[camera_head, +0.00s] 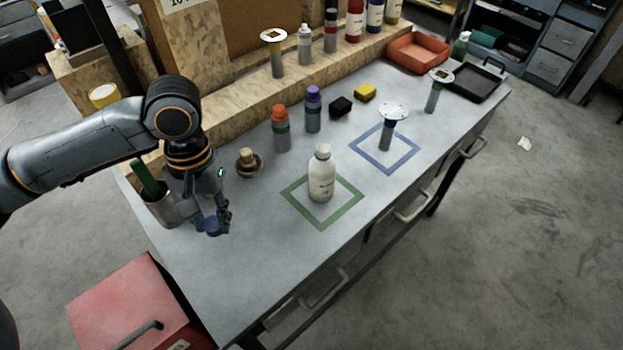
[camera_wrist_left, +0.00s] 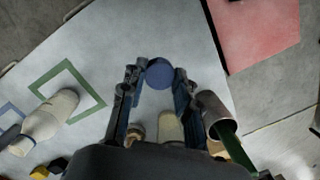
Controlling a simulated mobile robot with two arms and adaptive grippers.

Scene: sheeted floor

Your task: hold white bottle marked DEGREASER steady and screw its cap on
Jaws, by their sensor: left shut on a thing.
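A white bottle (camera_head: 321,178) stands upright inside the green square outline on the bench. Its small print is too blurred to read. It also shows in the left wrist view (camera_wrist_left: 42,126), at the left. My left gripper (camera_head: 214,222) is over the left part of the bench, apart from the bottle and to its left. It is shut on a round blue cap (camera_head: 211,227), which shows between the fingertips in the left wrist view (camera_wrist_left: 159,73). My right gripper is in neither view.
A metal cup (camera_head: 161,209) with a green handle stands beside my left gripper. A small bowl (camera_head: 249,164), an orange-capped bottle (camera_head: 281,130) and a purple-capped bottle (camera_head: 313,112) stand behind. A blue square outline (camera_head: 407,163) lies to the right. The front left bench is clear.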

